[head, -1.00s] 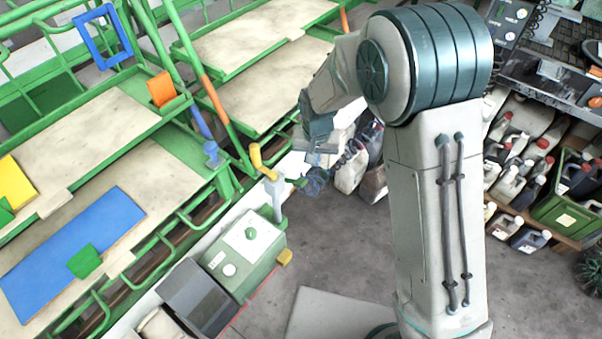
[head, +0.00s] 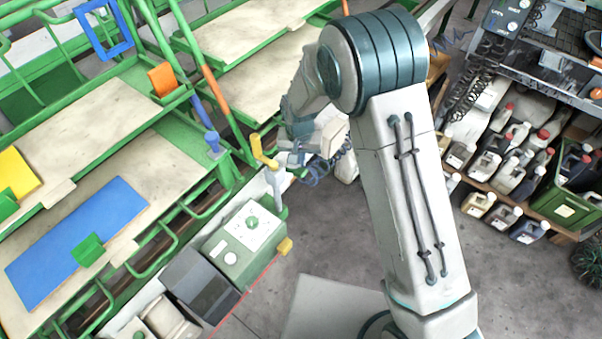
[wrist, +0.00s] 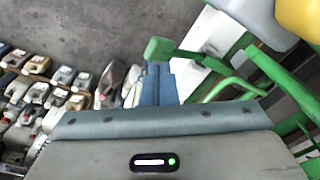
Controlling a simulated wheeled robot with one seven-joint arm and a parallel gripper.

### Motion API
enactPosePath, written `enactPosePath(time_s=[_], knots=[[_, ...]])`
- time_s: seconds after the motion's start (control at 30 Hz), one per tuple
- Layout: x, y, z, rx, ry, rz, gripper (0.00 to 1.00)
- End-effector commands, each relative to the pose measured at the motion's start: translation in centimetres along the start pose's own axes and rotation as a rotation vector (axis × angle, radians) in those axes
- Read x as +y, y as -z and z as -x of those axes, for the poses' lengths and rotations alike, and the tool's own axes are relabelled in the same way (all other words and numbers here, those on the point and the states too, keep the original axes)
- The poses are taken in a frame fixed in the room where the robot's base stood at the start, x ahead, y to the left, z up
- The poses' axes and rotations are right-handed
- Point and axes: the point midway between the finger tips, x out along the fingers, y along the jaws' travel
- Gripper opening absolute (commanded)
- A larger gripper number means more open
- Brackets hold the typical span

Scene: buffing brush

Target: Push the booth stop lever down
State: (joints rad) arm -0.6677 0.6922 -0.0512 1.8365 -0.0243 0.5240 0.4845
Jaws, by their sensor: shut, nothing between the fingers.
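The booth stop lever has a yellow cranked handle (head: 262,152) on a grey post beside the green control box (head: 240,240) in the head view. The handle stands raised above the post. In the wrist view, a yellow part that looks like this handle (wrist: 300,18) shows at the top right corner. My gripper (head: 283,158) is just right of the handle in the head view, partly hidden by my wrist.
Green frame bars (wrist: 225,85) lie close to the right of the fingers in the wrist view. Green racks with boards (head: 85,140) fill the left. Shelved bottles (head: 505,150) stand at the right. Grey floor (head: 330,230) is open below the gripper.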

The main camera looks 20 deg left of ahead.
Motion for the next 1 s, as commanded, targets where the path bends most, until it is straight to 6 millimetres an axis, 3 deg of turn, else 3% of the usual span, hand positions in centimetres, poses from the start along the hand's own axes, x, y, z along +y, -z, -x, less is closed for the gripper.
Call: enactPosePath(time_s=[0.33, 0.83, 1.0], knots=[[0.0, 0.0, -4.5, -0.001, 0.0, 0.0, 0.0], [0.0, 0.0, -5.3, 0.0, 0.0, 0.0, 0.0], [0.0, -0.2, -6.8, -0.001, 0.0, 0.0, 0.0]])
